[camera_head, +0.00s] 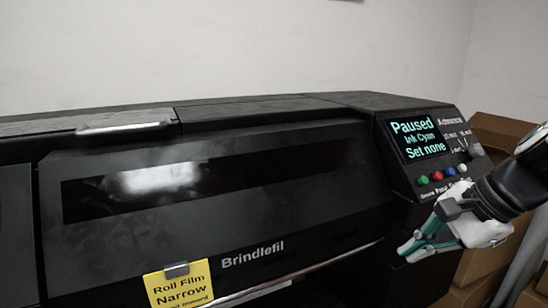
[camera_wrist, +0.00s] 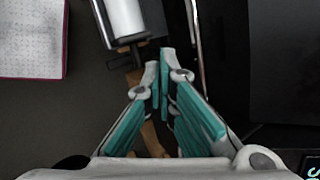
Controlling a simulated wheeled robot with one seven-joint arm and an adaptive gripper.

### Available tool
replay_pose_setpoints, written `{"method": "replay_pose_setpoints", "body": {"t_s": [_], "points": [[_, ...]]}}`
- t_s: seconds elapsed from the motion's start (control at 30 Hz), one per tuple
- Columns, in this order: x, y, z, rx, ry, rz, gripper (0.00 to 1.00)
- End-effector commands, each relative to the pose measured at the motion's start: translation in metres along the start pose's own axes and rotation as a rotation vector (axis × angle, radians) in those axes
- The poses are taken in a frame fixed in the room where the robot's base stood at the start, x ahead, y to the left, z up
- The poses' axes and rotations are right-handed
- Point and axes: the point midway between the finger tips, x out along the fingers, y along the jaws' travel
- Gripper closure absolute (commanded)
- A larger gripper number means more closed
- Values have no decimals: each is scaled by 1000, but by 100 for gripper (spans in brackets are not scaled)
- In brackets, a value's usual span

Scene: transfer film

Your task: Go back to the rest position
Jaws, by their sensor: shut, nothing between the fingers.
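My gripper (camera_head: 408,250) is at the right of the head view, in front of the printer's right end and below its control panel. Its teal-padded fingers also show in the wrist view (camera_wrist: 158,68); they are together with nothing between them. The black printer (camera_head: 300,185) fills most of the head view. Coloured buttons (camera_head: 437,176) sit under the screen, close above my gripper.
A yellow card (camera_head: 180,284) reading "Roll Film Narrow" is clipped to the printer front. Cardboard boxes (camera_head: 500,128) stand at the right behind my arm. In the wrist view, a white roll (camera_wrist: 124,18) and a white pink-edged item (camera_wrist: 32,38) lie below.

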Motion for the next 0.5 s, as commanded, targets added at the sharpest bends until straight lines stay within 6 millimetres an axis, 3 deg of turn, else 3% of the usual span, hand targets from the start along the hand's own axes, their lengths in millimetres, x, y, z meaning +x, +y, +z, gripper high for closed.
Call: {"method": "replay_pose_setpoints", "body": {"t_s": [0.03,0.2,0.3,0.5], "points": [[-5,7,22,-141,16,22,100],[-19,40,70,-623,93,115,100],[-27,58,87,-894,150,166,100],[-41,84,101,-1286,255,247,100]]}}
